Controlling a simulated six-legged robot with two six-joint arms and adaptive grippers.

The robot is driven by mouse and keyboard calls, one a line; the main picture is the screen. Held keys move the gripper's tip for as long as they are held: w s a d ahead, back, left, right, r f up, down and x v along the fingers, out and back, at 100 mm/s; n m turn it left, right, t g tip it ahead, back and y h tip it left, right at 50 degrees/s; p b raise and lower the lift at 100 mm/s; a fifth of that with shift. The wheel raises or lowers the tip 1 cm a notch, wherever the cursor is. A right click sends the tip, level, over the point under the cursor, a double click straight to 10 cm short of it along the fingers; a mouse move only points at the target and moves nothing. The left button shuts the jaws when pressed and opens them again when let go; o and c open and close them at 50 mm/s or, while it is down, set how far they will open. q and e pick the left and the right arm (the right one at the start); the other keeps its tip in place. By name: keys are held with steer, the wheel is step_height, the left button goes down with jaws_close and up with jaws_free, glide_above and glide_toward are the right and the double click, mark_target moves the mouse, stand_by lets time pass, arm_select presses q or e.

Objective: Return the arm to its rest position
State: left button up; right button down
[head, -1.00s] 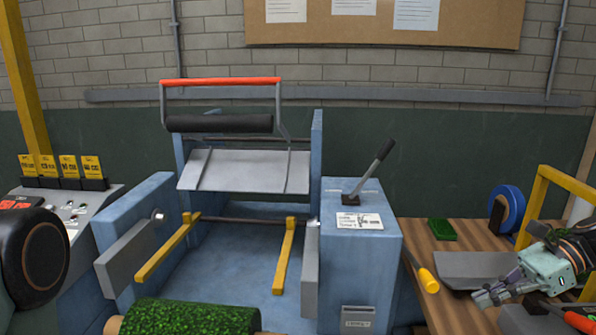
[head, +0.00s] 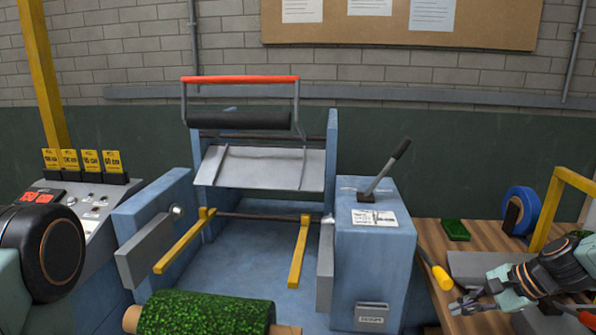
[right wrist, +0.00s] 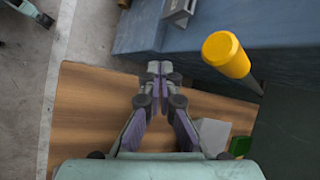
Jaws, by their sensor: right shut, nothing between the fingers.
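My right gripper (head: 462,306) is at the lower right of the head view, over the wooden bench (head: 478,236). Its fingers are together with nothing between them. The right wrist view shows the same closed fingertips (right wrist: 160,70) above the brown bench top (right wrist: 95,115). The yellow handle (head: 441,277) is close to the gripper in the head view. In the right wrist view a yellow handle (right wrist: 227,55) stands out to the right of the fingers, apart from them. Part of my left arm shows at the left edge of the head view; its gripper is out of the picture.
A blue machine (head: 375,255) with a black lever (head: 388,167) stands left of the bench. A turf roll (head: 205,314) lies at its front. A yellow frame (head: 548,212), blue tape roll (head: 522,208) and green turf piece (head: 455,230) are on the bench.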

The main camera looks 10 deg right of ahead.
steer(key=s+a+f+n+g+h+b, duration=0.1)
steer(key=s+a+f+n+h+b, duration=0.15)
steer(key=s+a+f+n, duration=0.5)
steer(key=s+a+f+n+g+h+b, duration=0.1)
steer(key=s+a+f+n+h+b, duration=0.15)
steer(key=s+a+f+n, duration=0.55)
steer(key=s+a+f+g+b, duration=0.1)
steer(key=s+f, duration=0.4)
steer(key=s, duration=0.3)
steer(key=s+a+f+g+b, duration=0.1)
steer(key=s+f, duration=0.3)
steer(key=s, duration=0.5)
steer(key=shift+s+f+g+h, duration=0.3)
steer(key=shift+f+g, duration=0.1)
steer(key=shift+g, duration=0.4)
steer(key=shift+n, duration=0.25)
